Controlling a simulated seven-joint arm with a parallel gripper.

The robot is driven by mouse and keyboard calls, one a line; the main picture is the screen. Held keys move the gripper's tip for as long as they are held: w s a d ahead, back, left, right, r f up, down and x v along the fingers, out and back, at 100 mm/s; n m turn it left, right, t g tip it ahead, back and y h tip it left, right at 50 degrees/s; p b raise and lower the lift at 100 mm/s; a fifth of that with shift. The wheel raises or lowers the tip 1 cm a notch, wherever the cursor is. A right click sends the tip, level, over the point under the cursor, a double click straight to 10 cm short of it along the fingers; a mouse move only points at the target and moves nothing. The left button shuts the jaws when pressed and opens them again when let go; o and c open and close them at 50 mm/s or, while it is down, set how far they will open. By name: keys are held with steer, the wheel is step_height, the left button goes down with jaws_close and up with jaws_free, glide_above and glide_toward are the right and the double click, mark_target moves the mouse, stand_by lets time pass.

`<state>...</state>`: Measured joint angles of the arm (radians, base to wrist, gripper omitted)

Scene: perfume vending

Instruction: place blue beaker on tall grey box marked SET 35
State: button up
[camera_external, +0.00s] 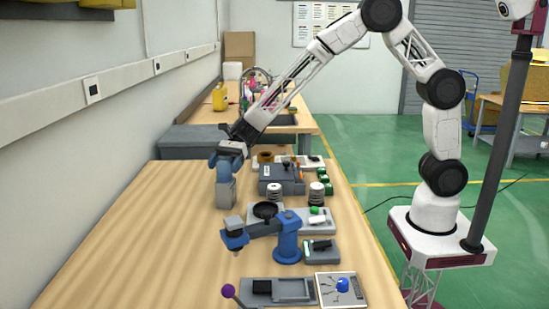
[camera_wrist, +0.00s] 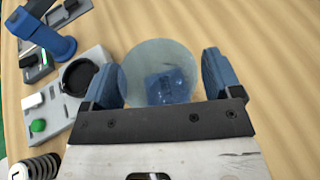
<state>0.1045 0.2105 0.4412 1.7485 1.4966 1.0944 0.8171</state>
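My gripper (camera_external: 228,163) has blue fingers and points down over the left part of the wooden table. In the wrist view a round, see-through pale blue beaker (camera_wrist: 150,58) lies between the fingers of my gripper (camera_wrist: 162,80), which seem to touch it on both sides. A darker blue square (camera_wrist: 172,86) with faint marks shows through the beaker. In the external view an upright grey box (camera_external: 226,194) stands right under the fingers; no SET 35 label can be read. Whether the beaker rests on the box or hangs just above it I cannot tell.
Coiled pieces (camera_external: 317,193) and grey trays (camera_external: 280,291) fill the right side. The table's left side is clear.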

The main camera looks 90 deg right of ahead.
steer(key=shift+r, duration=0.15)
steer(key=shift+s+d+r, duration=0.15)
steer(key=shift+d+r, duration=0.05)
steer(key=shift+d, duration=0.3)
steer(key=v, duration=1.1)
steer(key=shift+a, duration=0.1)
steer(key=shift+s, duration=0.1)
steer(key=s+a+r+n+g+h, duration=0.1)
steer(key=s+a+r+n+h, duration=0.2)
steer(key=s, duration=0.6)
steer(key=s+a+r+n+g+h, duration=0.1)
steer(key=s+r+n+g, duration=0.15)
steer(key=s+n, duration=0.4)
steer(key=s+a+r+n+h, duration=0.2)
steer(key=s+r, duration=0.2)
steer(key=s, duration=0.6)
steer(key=shift+s+d+f+n+t+h, duration=0.15)
steer(key=shift+s+d+n+h, duration=0.4)
steer(key=shift+s+n+h, duration=2.2)
steer(key=shift+s+d+r+n+t+y, duration=0.15)
steer(key=shift+s+d+n+y, duration=0.55)
steer(key=shift+s, duration=4.45)
steer(key=shift+s+d+f+n+t+h, duration=0.25)
steer(key=shift+s+n+h, duration=1.4)
steer(key=shift+s, duration=2.3)
steer(key=shift+d+r+n+y, duration=0.1)
steer(key=shift+n+y, duration=0.15)
steer(key=shift+y, duration=0.05)
